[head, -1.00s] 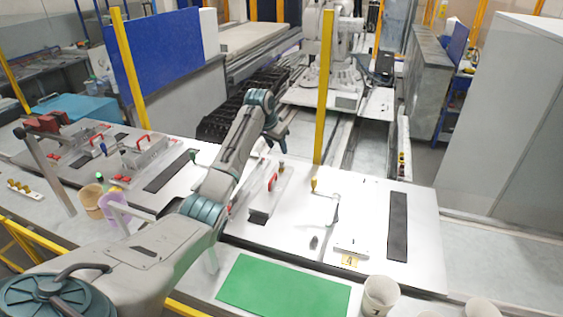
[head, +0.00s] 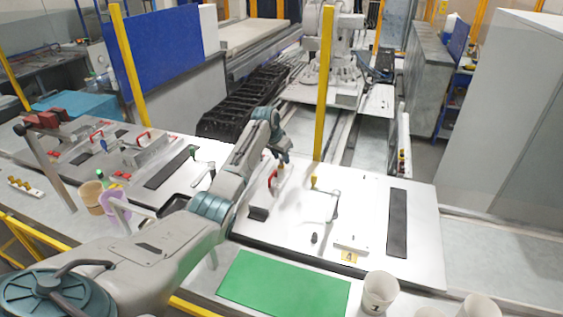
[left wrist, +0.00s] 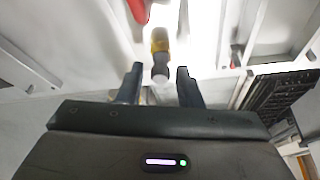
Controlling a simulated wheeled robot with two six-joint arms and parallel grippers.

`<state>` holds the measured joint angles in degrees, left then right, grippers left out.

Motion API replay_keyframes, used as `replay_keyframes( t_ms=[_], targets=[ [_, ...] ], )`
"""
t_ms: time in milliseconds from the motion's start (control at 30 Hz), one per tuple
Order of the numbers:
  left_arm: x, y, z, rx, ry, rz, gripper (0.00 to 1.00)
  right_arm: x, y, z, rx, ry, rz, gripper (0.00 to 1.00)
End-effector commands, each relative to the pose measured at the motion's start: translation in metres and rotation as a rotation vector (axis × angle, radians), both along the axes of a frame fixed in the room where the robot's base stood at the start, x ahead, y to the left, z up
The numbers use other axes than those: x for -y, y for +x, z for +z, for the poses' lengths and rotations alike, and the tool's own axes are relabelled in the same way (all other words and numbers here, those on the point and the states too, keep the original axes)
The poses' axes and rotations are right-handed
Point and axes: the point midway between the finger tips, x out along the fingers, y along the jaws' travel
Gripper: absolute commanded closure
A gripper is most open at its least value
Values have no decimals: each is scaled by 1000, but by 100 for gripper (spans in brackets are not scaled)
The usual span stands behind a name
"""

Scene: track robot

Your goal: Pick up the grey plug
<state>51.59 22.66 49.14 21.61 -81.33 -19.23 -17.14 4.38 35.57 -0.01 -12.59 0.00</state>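A small dark grey plug-like piece (head: 314,238) stands on the white panel (head: 365,215), left of the label "4" in the head view. My left gripper (head: 284,157) is at the panel's far left edge, well away from that piece. In the left wrist view my left gripper (left wrist: 158,88) is open, with two dark fingers apart. A piece with a yellow body and a grey end (left wrist: 160,70) shows between and just beyond the fingertips, not gripped. I cannot tell whether this piece is the plug. My right gripper is not in view.
A red handle (head: 273,174) and a yellow knob (head: 313,183) stand on the panel near my left gripper. A yellow post (head: 325,90) rises behind it. A green mat (head: 284,284) and cups (head: 380,291) are at the front.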

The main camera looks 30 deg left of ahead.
Motion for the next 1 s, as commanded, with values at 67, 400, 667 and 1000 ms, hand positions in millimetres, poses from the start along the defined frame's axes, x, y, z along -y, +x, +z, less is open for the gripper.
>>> replay_keyframes(
  t_ms=[67, 400, 667, 1000],
  targets=[
    [0, 0, 0, 0, 0, 0, 84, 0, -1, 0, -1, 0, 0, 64],
    [0, 0, 1, 1, 0, 0, 100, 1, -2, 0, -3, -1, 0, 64],
    [0, 1, 5, 1, 0, 1, 100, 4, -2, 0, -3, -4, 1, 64],
    [-1, 6, 25, 1, -1, 4, 100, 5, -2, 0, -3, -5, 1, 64]
  ],
)
